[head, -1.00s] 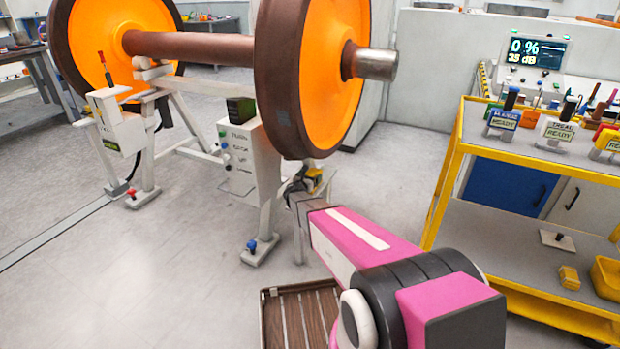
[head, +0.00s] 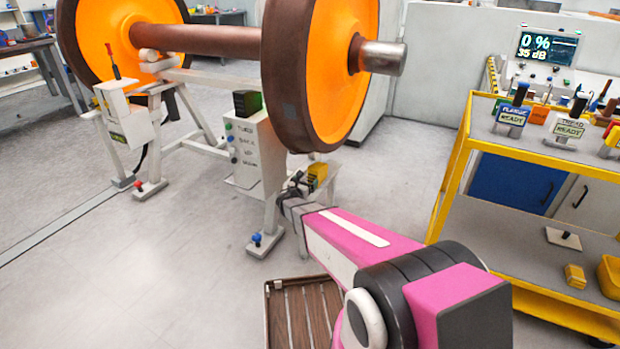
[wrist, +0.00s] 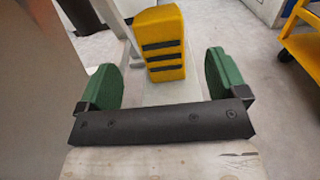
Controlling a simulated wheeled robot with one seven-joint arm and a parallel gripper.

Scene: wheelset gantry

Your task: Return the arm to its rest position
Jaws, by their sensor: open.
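My pink and grey arm reaches forward from the lower right of the head view towards the wheelset stand. My gripper (wrist: 162,85) is open in the wrist view, its two green fingers wide apart. A yellow block with dark stripes (wrist: 164,45) stands ahead of the fingers, between their lines, on a pale surface. No finger is seen touching it. In the head view the yellow block (head: 317,176) shows beside the stand under the right wheel, close to the end of my arm. The fingers are too small to make out there.
The orange and brown wheelset (head: 320,75) rests on a pale stand with a control box (head: 256,150). A yellow trolley (head: 456,175) with labelled tools stands on the right. A brown slatted tray (head: 305,312) lies below my arm. The floor at left is mostly clear.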

